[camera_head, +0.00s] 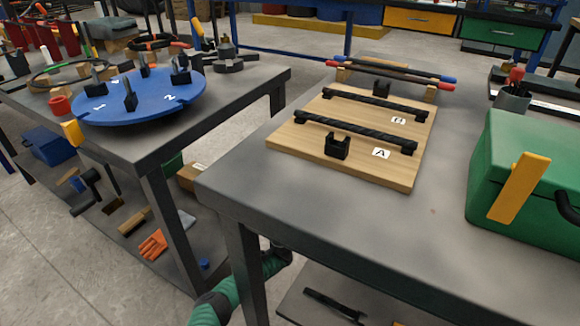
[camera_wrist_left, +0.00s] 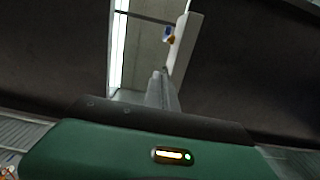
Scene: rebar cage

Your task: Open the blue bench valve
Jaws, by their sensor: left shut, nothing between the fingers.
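No blue bench valve can be made out for certain in either view. In the head view a round blue plate (camera_head: 140,97) with upright dark clamps and number labels 1 and 2 lies on the left table; I cannot tell that it is a valve. My left gripper (camera_wrist_left: 160,76) shows in the left wrist view, its grey fingers shut and empty beyond its green housing. A small blue and orange item (camera_wrist_left: 168,36) appears beyond the fingertips, too small to name. My right gripper is not in view.
A wooden board (camera_head: 286,137) with black bars, labelled A and B, lies on the right table (camera_head: 300,215). A green case (camera_head: 530,190) with a yellow latch stands at its right. The right table's front is clear. A gap separates the two tables.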

